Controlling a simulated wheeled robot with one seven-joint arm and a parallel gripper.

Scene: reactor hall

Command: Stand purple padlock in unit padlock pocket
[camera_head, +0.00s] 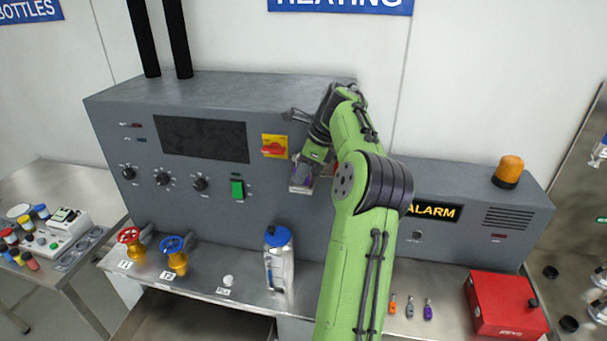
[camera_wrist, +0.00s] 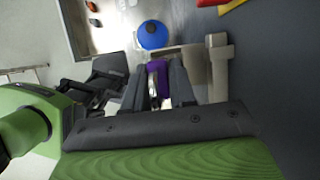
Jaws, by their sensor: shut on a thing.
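My gripper (camera_wrist: 160,88) is shut on the purple padlock (camera_wrist: 158,70), which shows between the two dark fingers in the wrist view. Its metal shackle lies back between the fingers. In the head view my gripper (camera_head: 305,170) is against the grey unit's front, right of the yellow and red switch. A small pale, box-like holder (camera_head: 300,188), likely the padlock pocket, is at the fingertips there. A beige bracket (camera_wrist: 218,65) beside the padlock in the wrist view seems to be the same holder. Whether the padlock is inside it or in front of it, I cannot tell.
A blue-capped bottle (camera_head: 278,260) stands on the ledge below my gripper. Red and blue valve wheels (camera_head: 173,250) are to its left. Small orange, grey and purple items (camera_head: 410,308) and a red box (camera_head: 505,303) lie to the right. My arm hides part of the unit.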

